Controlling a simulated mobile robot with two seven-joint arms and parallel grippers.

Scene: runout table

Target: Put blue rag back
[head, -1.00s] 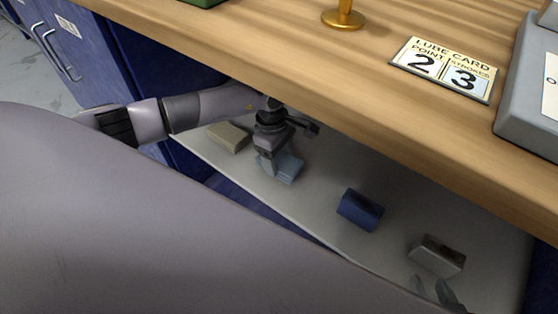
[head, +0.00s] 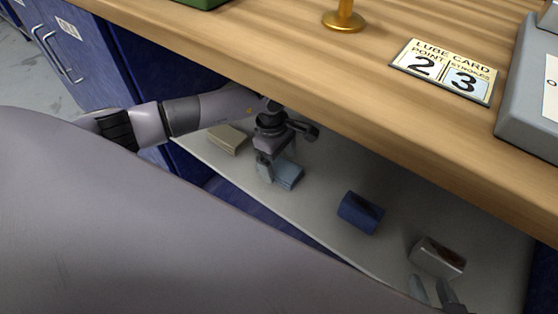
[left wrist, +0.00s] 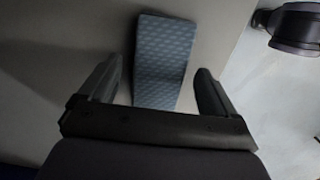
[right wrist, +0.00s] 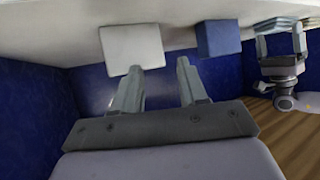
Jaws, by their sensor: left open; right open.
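The blue rag (head: 290,175) is a folded, light blue patterned cloth lying on the pale shelf (head: 320,215) under the table top. My left gripper (head: 272,172) is open at the rag. In the left wrist view, the rag (left wrist: 163,60) shows between and beyond the spread fingers (left wrist: 159,68), with gaps on both sides. My right gripper (head: 435,290) is open and empty at the lower right, near a silver-white block (head: 437,258). The right wrist view shows its fingers (right wrist: 159,68) apart, with that block (right wrist: 132,48) beyond them.
A beige folded cloth (head: 227,139) lies left of the rag. A dark blue block (head: 360,212) lies between the rag and the silver-white block. The wooden table top (head: 300,60) overhangs the shelf closely. A lube card (head: 443,70) lies on it.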

